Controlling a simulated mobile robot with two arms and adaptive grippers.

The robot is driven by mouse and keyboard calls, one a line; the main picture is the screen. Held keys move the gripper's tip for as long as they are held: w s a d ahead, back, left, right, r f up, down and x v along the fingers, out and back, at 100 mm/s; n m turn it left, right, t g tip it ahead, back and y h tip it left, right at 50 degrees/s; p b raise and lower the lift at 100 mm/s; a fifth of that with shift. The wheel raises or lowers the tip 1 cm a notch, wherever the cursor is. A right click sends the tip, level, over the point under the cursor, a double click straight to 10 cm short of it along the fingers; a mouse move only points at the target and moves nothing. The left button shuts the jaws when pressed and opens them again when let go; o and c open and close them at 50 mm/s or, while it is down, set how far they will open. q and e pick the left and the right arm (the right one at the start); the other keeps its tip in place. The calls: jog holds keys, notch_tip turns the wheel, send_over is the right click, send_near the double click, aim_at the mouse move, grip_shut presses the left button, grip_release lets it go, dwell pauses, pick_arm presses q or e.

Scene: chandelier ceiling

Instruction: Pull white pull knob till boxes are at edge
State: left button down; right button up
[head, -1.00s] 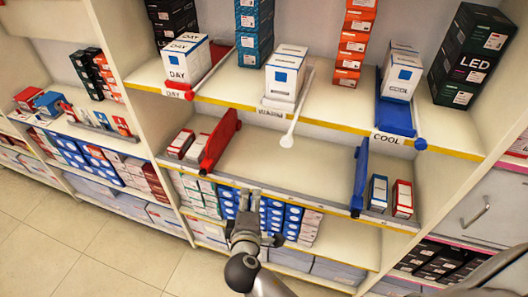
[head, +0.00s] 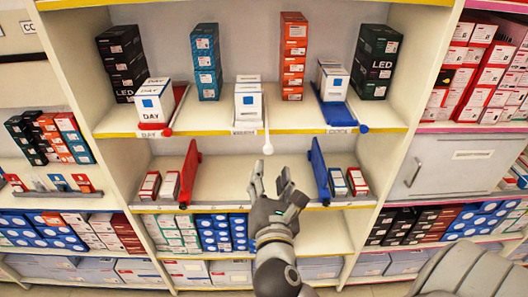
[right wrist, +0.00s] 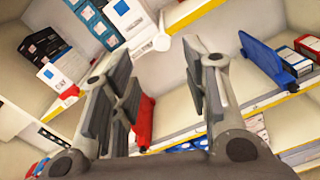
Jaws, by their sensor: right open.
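The white pull knob (head: 267,149) hangs at the end of a white rod in front of the upper shelf's middle. It also shows in the right wrist view (right wrist: 162,43). White boxes (head: 248,104) stand beside that rod, a little behind the shelf's front edge; they show at the top of the right wrist view (right wrist: 128,14). My right gripper (head: 271,177) is open and empty, fingers pointing up, just below the knob in the head view. In the right wrist view the knob appears between and beyond the fingertips (right wrist: 158,58). My left gripper is not in view.
On the lower shelf stand a red divider (head: 189,172) and a blue divider (head: 319,172). The lower shelf's middle is bare behind my gripper.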

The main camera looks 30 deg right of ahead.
aim_at(269, 150)
jog(key=p+x, duration=0.2)
jog(key=x, duration=0.7)
jog(key=shift+w+d+p, duration=0.2)
jog(key=shift+w+p, duration=0.15)
jog(key=shift+p, duration=0.05)
jog(key=shift+w+d+f, duration=0.1)
jog(key=shift+w+d, duration=0.2)
jog(key=shift+w, duration=0.1)
grip_shut()
